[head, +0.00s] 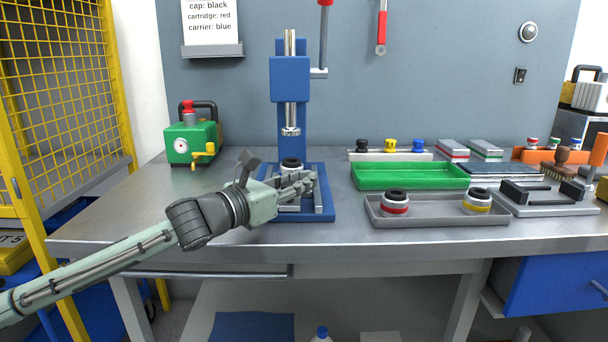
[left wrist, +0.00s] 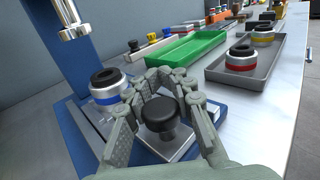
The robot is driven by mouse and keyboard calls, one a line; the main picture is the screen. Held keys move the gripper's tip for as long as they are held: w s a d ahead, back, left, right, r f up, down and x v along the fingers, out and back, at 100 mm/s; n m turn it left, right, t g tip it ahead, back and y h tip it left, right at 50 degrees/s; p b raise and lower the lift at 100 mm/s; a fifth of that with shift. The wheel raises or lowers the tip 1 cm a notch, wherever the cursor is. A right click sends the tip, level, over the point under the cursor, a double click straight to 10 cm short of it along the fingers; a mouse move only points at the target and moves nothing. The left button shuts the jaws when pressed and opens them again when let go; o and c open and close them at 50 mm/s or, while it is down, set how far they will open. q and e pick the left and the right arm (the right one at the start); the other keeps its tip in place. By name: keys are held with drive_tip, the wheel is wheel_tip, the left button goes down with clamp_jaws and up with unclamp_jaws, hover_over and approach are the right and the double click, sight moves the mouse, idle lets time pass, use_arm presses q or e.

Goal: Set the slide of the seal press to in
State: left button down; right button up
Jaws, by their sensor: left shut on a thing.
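The blue seal press (head: 290,80) stands on the bench with its metal ram (head: 291,128) raised. Its slide (left wrist: 178,148) is a metal plate on the blue base, with a black knob (left wrist: 160,115) on top. A blue-banded cartridge (left wrist: 108,93) with a black ring on top sits at the slide's press side; its top also shows in the head view (head: 291,163). I cannot tell whether it is exactly under the ram. My left gripper (head: 308,180) is shut on the knob, its fingers around it in the left wrist view (left wrist: 162,95). The knob is hidden in the head view. My right gripper is not in view.
A green tray (head: 410,187) and a grey tray (head: 440,219) with red- and yellow-banded cartridges lie right of the press. A green pump (head: 190,142) stands left. The press lever (head: 323,40) stands upright. The bench between pump and press is clear.

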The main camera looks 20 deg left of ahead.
use_arm(q)
drive_tip(key=c, duration=1.3)
unclamp_jaws()
drive_tip(key=shift+s, duration=0.1)
drive_tip(key=v, duration=1)
drive_tip(key=shift+s+a, duration=0.45)
drive_tip(key=shift+s, duration=0.3)
drive_tip(key=shift+o, duration=0.2)
drive_tip(key=shift+r, duration=0.1)
